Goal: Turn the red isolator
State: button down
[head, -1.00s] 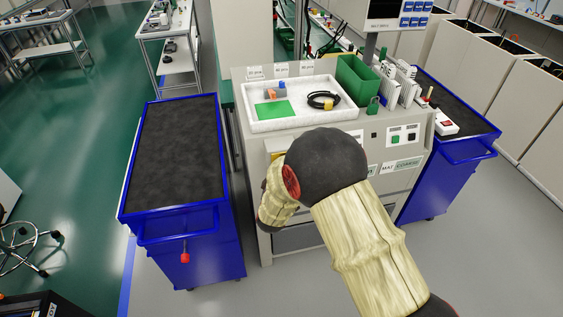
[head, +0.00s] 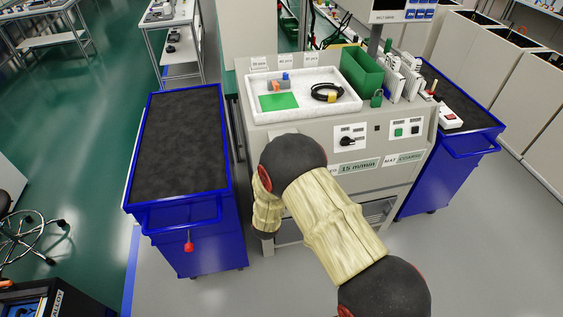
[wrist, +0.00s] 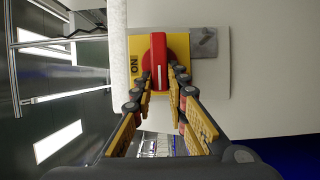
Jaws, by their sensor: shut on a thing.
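The red isolator (wrist: 158,50) shows in the wrist view as a red handle with a white line, upright in that picture, on a yellow plate (wrist: 136,48). The word ON stands sideways on the plate, left of the handle. My gripper (wrist: 162,76) has one finger on each side of the handle's lower part and is shut on it. In the head view my arm covers the gripper and the isolator.
The grey machine cabinet (head: 312,134) bears a white tray (head: 349,107), a green bin (head: 362,70) and a panel with a black knob (head: 347,141). Blue carts stand left (head: 180,140) and right (head: 462,146). Grey floor is free in front.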

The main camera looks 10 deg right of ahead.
jog(key=shift+a, duration=0.1)
dwell(0.3)
jog(key=c, duration=1.8)
grip_release()
jog(key=shift+o, duration=0.2)
jog(key=v, duration=1.2)
jog(key=shift+f, duration=0.1)
